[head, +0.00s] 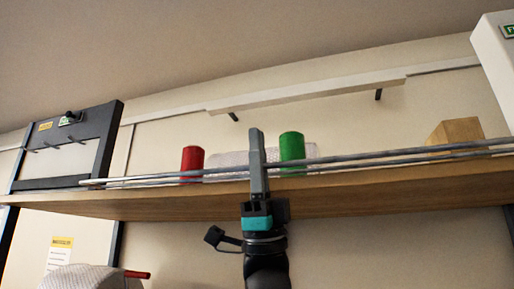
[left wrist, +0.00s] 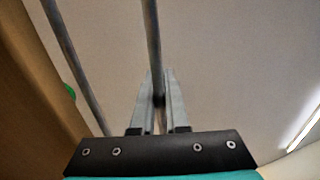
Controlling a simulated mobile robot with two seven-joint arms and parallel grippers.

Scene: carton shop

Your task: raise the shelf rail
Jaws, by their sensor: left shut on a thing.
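The shelf rail (head: 380,155) is a pair of thin grey metal bars running along the front edge of a wooden shelf (head: 400,190). My left gripper (head: 257,138) reaches up from below in front of the shelf, its fingers upright at the rail near mid-picture. In the left wrist view the gripper (left wrist: 157,82) is shut on one bar of the rail (left wrist: 152,40), which passes between its fingers. The other bar (left wrist: 72,60) runs free to the left. The fingers hide a short piece of the rail. My right gripper is in neither view.
On the shelf behind the rail stand a red cylinder (head: 192,160), a green cylinder (head: 292,147), a pale patterned object (head: 228,160) and a wooden block (head: 455,131). A dark-framed panel (head: 70,145) stands at left. A white box (head: 495,65) is at upper right.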

